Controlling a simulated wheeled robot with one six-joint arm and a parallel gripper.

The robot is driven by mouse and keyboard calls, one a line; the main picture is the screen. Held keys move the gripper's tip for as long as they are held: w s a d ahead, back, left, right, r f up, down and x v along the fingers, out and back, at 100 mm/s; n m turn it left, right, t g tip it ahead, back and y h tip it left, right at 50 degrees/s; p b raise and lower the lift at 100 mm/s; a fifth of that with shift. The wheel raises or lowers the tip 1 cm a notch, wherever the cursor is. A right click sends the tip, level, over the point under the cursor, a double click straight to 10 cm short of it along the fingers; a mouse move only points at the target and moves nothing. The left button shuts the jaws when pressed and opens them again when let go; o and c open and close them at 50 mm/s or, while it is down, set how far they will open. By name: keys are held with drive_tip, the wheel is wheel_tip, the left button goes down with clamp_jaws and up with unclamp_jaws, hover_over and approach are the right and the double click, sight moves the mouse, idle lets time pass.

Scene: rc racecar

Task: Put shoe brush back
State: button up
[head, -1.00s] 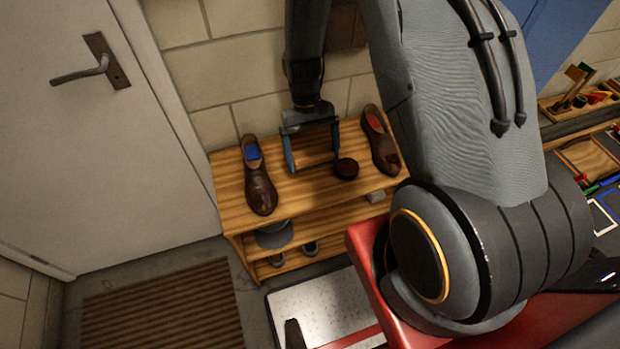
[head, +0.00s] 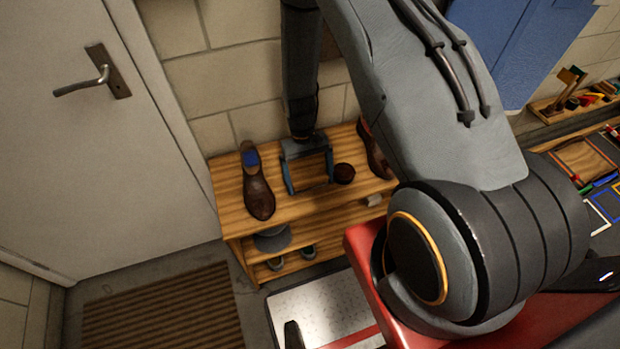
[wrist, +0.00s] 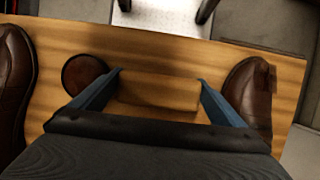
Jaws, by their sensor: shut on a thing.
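My gripper (head: 310,189) is over the top board of the wooden shoe rack (head: 229,200), between two brown shoes. In the wrist view its two blue fingers are spread apart with the wooden shoe brush (wrist: 158,92) between them, and it is shut on that brush. The brush is a plain wooden block, close in colour to the board. Whether its underside touches the board cannot be told. In the head view the brush is hard to make out against the board.
The left brown shoe (head: 257,187) has a blue insole. A round dark tin (head: 344,173) stands just right of my gripper. The right shoe (head: 377,160) is partly hidden by my arm. A grey cap (head: 272,239) and other shoes are on lower shelves. A door (head: 60,140) is at left.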

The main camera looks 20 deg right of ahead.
drive_tip(key=shift+f, duration=0.15)
drive_tip(key=o, duration=0.6)
drive_tip(key=b+v, duration=0.4)
drive_tip(key=v, duration=0.8)
wheel_tip(320, 180, up, 12)
drive_tip(key=t, duration=0.3)
hover_over(310, 180)
drive_tip(key=s+r, duration=0.2)
drive_tip(key=s+r+t, duration=0.1)
drive_tip(key=s+r, duration=0.1)
drive_tip(key=s, duration=0.1)
drive_tip(key=s+r+t, duration=0.1)
drive_tip(key=s+r, duration=0.1)
drive_tip(key=s, duration=0.1)
drive_tip(key=shift+d+r, duration=0.1)
drive_tip(key=shift+r, duration=0.15)
